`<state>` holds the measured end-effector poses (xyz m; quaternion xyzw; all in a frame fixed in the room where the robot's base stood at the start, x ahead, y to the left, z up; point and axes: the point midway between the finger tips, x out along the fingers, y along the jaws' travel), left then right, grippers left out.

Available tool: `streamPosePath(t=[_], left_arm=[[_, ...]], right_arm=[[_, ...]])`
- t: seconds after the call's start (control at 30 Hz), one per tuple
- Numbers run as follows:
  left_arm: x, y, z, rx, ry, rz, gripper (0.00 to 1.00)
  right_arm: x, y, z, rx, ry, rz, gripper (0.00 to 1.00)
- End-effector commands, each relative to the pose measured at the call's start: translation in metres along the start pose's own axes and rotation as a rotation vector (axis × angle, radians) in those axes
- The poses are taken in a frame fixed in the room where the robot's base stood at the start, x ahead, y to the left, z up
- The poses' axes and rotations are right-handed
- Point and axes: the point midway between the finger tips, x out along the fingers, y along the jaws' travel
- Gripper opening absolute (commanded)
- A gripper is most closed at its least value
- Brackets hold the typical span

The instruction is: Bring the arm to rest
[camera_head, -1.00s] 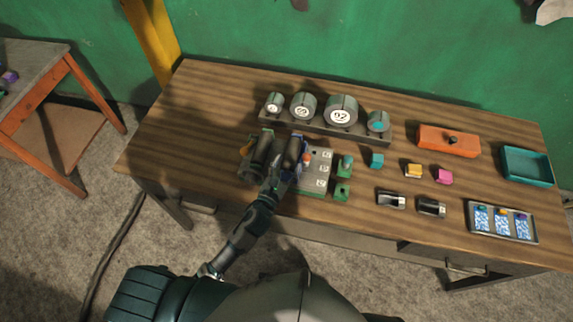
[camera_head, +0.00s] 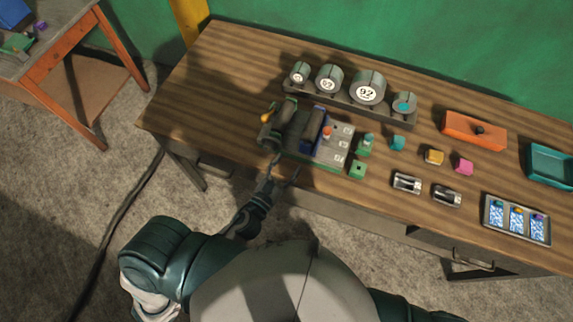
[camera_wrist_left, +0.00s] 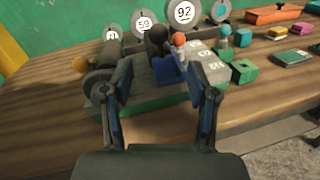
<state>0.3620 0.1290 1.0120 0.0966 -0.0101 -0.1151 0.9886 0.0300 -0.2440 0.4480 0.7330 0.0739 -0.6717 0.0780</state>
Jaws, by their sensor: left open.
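My left gripper (camera_head: 283,170) is just off the front edge of the workbench (camera_head: 190,85), in front of the green-based device (camera_head: 318,158). In the left wrist view the same gripper (camera_wrist_left: 158,80) has its two fingers spread apart with nothing held between them. The device, with dark cylinders, a blue part, an orange knob and white numbered labels, stands beyond the fingertips. The fingers hide small parts of it, and I cannot tell from the wrist view whether they touch it. My right gripper is not in view.
Round numbered weights (camera_head: 367,87) stand in a rack behind the device. Small coloured blocks (camera_head: 433,157), an orange lidded box (camera_head: 475,131), a teal tray (camera_head: 550,165) and a card tray (camera_head: 517,219) lie to the right. The bench's left end is clear.

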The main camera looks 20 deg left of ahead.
Motion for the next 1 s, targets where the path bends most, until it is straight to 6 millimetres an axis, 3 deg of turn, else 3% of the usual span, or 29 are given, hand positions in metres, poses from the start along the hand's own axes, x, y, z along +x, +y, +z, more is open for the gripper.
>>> streamPosePath(t=[0.43, 0.57, 0.67, 0.8, 1.0], left_arm=[[0.0, 0.0, 0.0, -0.002, 0.001, 0.001, 0.59], [0.001, 0.011, -0.005, -0.124, 0.034, 0.044, 0.59], [-0.002, 0.032, -0.021, -0.419, 0.106, 0.152, 0.59], [-0.019, 0.064, -0.061, -1.061, 0.22, 0.424, 0.59], [-0.066, 0.07, -0.115, -1.915, 0.273, 0.934, 0.59]], right_arm=[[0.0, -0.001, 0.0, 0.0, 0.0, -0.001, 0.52], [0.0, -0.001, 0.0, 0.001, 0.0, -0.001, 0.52], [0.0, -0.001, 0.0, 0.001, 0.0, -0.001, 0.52], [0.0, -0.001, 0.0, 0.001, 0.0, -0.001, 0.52], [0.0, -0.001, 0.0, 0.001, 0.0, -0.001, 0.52]])
